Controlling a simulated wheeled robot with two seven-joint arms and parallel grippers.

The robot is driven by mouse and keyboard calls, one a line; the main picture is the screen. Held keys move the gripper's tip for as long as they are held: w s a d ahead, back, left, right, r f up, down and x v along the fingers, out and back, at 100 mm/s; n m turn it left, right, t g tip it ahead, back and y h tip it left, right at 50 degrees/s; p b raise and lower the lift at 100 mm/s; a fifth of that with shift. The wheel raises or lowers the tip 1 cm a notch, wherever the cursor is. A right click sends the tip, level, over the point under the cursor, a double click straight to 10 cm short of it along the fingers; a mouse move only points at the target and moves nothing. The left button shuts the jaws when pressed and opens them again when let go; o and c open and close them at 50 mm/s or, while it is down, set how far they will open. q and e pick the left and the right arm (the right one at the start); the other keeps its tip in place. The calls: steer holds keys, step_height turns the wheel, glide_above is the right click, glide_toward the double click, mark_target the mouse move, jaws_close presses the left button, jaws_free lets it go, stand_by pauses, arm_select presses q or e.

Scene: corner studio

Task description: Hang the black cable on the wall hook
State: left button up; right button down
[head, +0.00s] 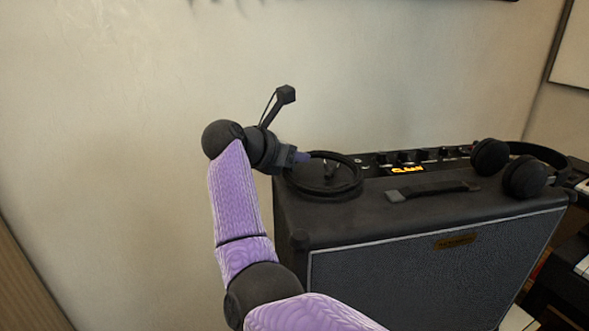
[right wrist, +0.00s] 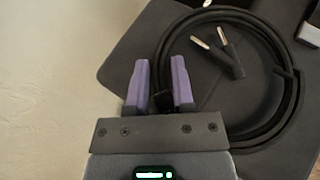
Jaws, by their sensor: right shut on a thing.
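The black cable (head: 325,192) is a round coil lying on the top of the amplifier near its left back corner. Its metal plugs (right wrist: 222,50) lie inside the loop in the right wrist view. My right gripper (head: 304,158) is at the left edge of the coil, its purple fingers (right wrist: 159,80) shut on a small black part of the cable between them. The coil looks still at the level of the amplifier top; I cannot tell whether it is lifted. No wall hook shows clearly. My left gripper is not in view.
The amplifier (head: 430,270) has a strap handle (head: 433,191) and a lit panel (head: 407,169). Black headphones (head: 523,175) rest at its right, beside keyboards (head: 583,187). The pale wall (head: 100,110) behind is bare; a dark edge (head: 480,1) shows at the top.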

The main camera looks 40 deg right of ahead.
steer(key=shift+f, duration=0.9)
steer(key=shift+c, duration=2.4)
jaws_free()
steer(key=shift+a, duration=0.3)
steer(key=p+v, duration=0.1)
steer(key=v, duration=0.8)
steer(key=shift+w+a+r, duration=0.15)
steer(key=shift+w+r, duration=0.05)
steer(key=shift+w, duration=0.25)
